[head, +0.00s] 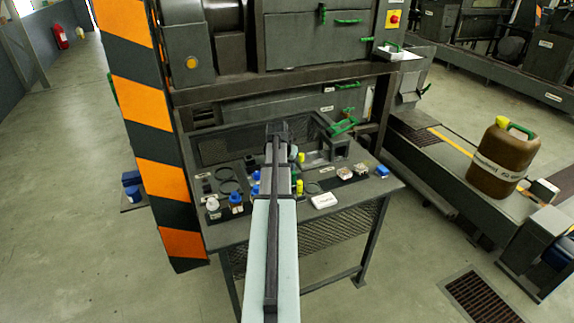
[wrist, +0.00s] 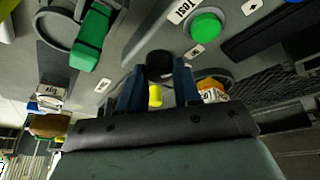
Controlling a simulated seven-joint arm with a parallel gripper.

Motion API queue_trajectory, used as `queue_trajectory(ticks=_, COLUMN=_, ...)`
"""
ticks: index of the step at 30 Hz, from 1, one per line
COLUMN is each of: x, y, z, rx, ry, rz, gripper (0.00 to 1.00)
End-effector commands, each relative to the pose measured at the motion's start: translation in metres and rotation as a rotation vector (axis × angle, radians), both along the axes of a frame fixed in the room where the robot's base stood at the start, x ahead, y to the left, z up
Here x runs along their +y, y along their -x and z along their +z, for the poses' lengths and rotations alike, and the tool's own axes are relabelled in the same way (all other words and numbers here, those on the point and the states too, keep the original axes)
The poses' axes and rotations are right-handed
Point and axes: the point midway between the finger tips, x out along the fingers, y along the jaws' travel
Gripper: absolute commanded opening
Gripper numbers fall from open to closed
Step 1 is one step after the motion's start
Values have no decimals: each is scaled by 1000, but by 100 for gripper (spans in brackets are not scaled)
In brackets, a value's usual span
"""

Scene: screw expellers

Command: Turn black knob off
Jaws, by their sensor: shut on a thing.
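In the wrist view the round black knob (wrist: 160,65) sits on the grey panel, right at the tips of my two fingers. My gripper (wrist: 160,80) has one finger on each side of the knob and is shut on it. A small yellow part (wrist: 155,97) shows between the fingers, nearer the camera. In the head view my gripper (head: 278,132) is at the back of the workbench, against the dark machine front. My arm hides the knob there. The knob's turn position cannot be read.
A green button (wrist: 205,26) with a "Test" label and a green handle (wrist: 90,38) are near the knob. The workbench (head: 345,198) holds several small items, including a white box (head: 324,201) and a blue block (head: 382,170). A striped post (head: 160,170) stands left.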

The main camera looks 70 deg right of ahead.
Motion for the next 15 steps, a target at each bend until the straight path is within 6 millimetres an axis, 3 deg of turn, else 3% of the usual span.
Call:
queue_trajectory(ticks=14, x=0, y=1, z=0, rx=4, ry=0, rz=17, gripper=2)
queue_trajectory(ticks=15, x=0, y=1, z=0, rx=4, ry=0, rz=17, gripper=34)
